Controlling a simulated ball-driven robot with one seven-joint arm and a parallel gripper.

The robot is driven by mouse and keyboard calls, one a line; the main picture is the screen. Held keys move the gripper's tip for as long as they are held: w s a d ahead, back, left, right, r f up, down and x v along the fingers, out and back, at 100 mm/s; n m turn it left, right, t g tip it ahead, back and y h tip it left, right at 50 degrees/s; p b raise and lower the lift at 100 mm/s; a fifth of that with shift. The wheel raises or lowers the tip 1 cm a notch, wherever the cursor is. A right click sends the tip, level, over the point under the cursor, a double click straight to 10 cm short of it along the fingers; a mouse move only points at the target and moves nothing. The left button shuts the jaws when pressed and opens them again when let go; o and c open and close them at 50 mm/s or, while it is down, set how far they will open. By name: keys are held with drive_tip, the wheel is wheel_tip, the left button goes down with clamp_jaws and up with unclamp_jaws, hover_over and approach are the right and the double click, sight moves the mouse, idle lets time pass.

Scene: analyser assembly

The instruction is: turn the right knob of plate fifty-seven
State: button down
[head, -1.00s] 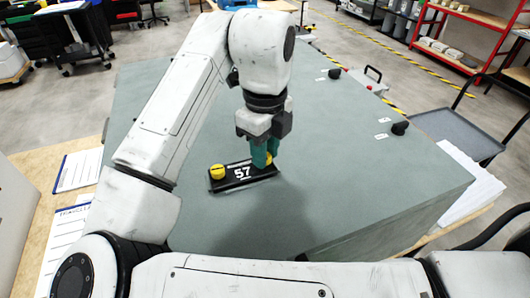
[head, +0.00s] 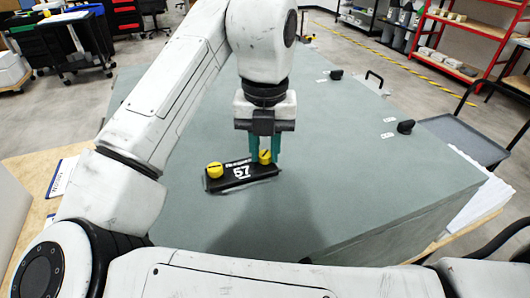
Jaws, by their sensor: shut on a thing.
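Plate fifty-seven (head: 232,175) is a black plate with a white "57", lying on the grey-green cabinet top. Its left yellow knob (head: 214,170) stands clear of my gripper. Its right yellow knob (head: 265,157) sits between the green fingers of my gripper (head: 264,158). The fingers come straight down, one on each side of this knob, and are shut on it. Each knob shows a dark line across its top.
The grey-green cabinet top (head: 330,150) is mostly clear around the plate. Two black knobs (head: 405,126) (head: 335,74) with small white labels stand toward its right side. A grey cart (head: 460,135) is beyond the right edge.

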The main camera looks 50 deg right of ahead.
sight(265, 154)
drive_tip(key=shift+f+m+b, duration=0.25)
drive_tip(key=shift+m+b, duration=0.85)
drive_tip(key=shift+b, duration=0.95)
drive_tip(key=shift+r+m+b, duration=0.1)
drive_tip(key=shift+m+b, duration=0.2)
drive_tip(key=shift+b, duration=0.45)
drive_tip(key=shift+r+m+b, duration=0.25)
drive_tip(key=shift+m+b, duration=0.05)
drive_tip(key=shift+b, duration=0.15)
drive_tip(key=c, duration=0.9)
unclamp_jaws()
drive_tip(key=shift+f, duration=0.1)
drive_tip(key=shift+r+p, duration=3.25)
drive_tip(key=shift+r, duration=2.2)
